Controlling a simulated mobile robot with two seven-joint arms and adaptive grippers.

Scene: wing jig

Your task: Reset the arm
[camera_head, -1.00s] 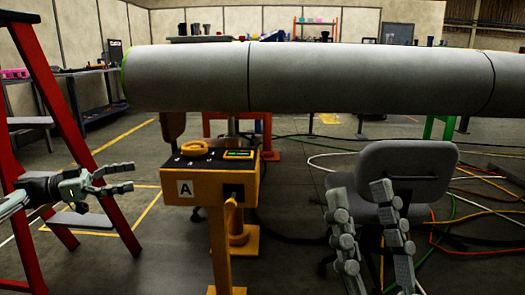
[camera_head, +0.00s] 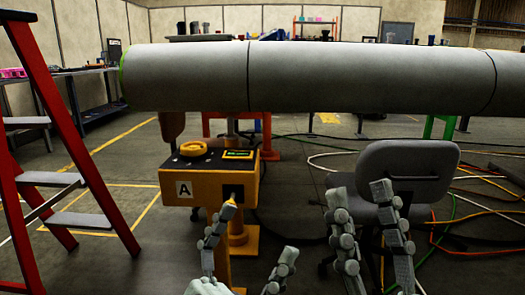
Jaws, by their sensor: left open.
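My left gripper (camera_head: 258,233) is at the bottom middle of the head view, fingers pointing up and spread apart. Nothing is between them. Its left fingertip overlaps the lower front of the yellow control box (camera_head: 175,200) in the picture; I cannot tell whether they touch. My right gripper (camera_head: 359,193) stands to the right of it, fingers up and apart, empty, in front of the grey chair (camera_head: 408,165). The two grippers are side by side with a narrow gap.
A long grey wing cylinder (camera_head: 310,75) spans the view above the grippers. A red stepladder (camera_head: 85,165) stands at the left. Loose cables (camera_head: 475,205) lie on the floor at the right. Floor between ladder and control box is clear.

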